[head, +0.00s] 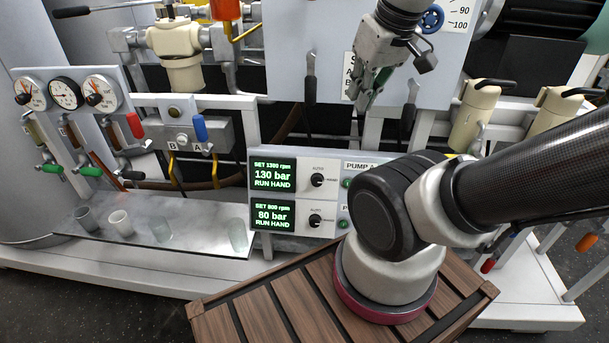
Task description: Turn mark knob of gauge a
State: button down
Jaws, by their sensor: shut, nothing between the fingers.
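Three round gauges sit in a row on a grey panel at the far left of the head view: a left one (31,93), a middle one (66,94) and a right one (101,93). The left and right dials show orange-red marks. I cannot read which is gauge a, and a mark knob is too small to make out. My gripper (364,98) is shut and empty. It points down in front of the light grey panel at upper centre, far to the right of the gauges.
Black-handled levers (310,88) hang beside my gripper. A pump display (273,175) reads 130 bar and 80 bar. Red (135,125) and blue (200,127) valve handles stand right of the gauges. Several cups, one white (120,223), stand on a metal tray (180,250).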

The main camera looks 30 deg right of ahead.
aim_at(23, 98)
jog(key=z, duration=0.3)
jog(key=i+j+z, duration=0.15)
jog(key=j, duration=0.15)
jog(key=j+z, duration=0.1)
jog(key=j, duration=0.2)
jog(key=i+j+z, duration=0.15)
jog(key=j, duration=0.2)
jog(key=k+l+u, duration=0.2)
jog(key=l+u, duration=0.2)
jog(key=l, duration=0.25)
jog(key=k+l+u, duration=0.2)
jog(key=u, duration=0.5)
jog(key=i+j+u, duration=0.2)
jog(key=i+j, duration=0.65)
jog(key=i, duration=0.15)
